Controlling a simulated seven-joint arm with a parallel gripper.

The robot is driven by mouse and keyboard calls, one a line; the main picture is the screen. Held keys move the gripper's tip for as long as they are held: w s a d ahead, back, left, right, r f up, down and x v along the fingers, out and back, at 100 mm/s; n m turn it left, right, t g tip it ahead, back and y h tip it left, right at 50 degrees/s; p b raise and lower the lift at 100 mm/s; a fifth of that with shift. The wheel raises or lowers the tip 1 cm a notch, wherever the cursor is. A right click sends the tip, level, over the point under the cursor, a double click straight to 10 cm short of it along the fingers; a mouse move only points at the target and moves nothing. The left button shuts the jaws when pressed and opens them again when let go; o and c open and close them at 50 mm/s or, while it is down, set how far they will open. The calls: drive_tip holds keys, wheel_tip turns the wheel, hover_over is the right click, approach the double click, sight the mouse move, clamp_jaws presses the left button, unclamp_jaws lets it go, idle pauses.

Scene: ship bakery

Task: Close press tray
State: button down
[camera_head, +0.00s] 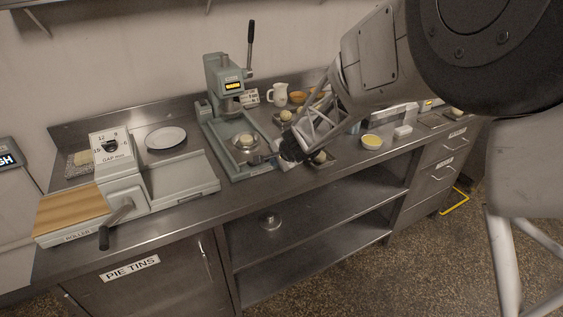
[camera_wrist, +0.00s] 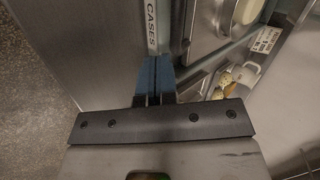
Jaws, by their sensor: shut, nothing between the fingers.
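My gripper (camera_head: 285,155) is just right of the tray's front in the head view. In the wrist view the blue fingers of my gripper (camera_wrist: 154,78) are together and empty, beside the counter edge and below the tray (camera_wrist: 205,42). Whether they touch the tray cannot be told.
A white jug (camera_head: 279,94), an orange bowl (camera_head: 299,97) and a yellow-filled bowl (camera_head: 372,141) are to the right. Open shelves (camera_head: 310,222) lie below the counter.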

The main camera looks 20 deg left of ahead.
sight(252, 136)
drive_tip(key=shift+w+a+f, duration=0.15)
drive_tip(key=shift+w+a, duration=0.1)
drive_tip(key=shift+a, duration=0.2)
drive_tip(key=shift+w+a, duration=0.1)
drive_tip(key=shift+w+a, duration=0.15)
drive_tip(key=w+a, duration=1)
drive_tip(key=shift+w+a, duration=0.25)
drive_tip(key=shift+a, duration=0.05)
drive_tip(key=shift+w+a, duration=0.4)
drive_tip(key=shift+w, duration=0.05)
idle(0.5)
drive_tip(key=shift+s+d+r, duration=0.2)
drive_tip(key=shift+s+d, duration=0.25)
drive_tip(key=shift+d, duration=0.25)
drive_tip(key=shift+s+d+r, duration=0.2)
drive_tip(key=shift+s+d, duration=0.2)
drive_tip(key=shift+d, duration=0.25)
drive_tip(key=v, duration=1)
drive_tip(key=shift+s+d, duration=0.25)
drive_tip(key=shift+d, duration=0.15)
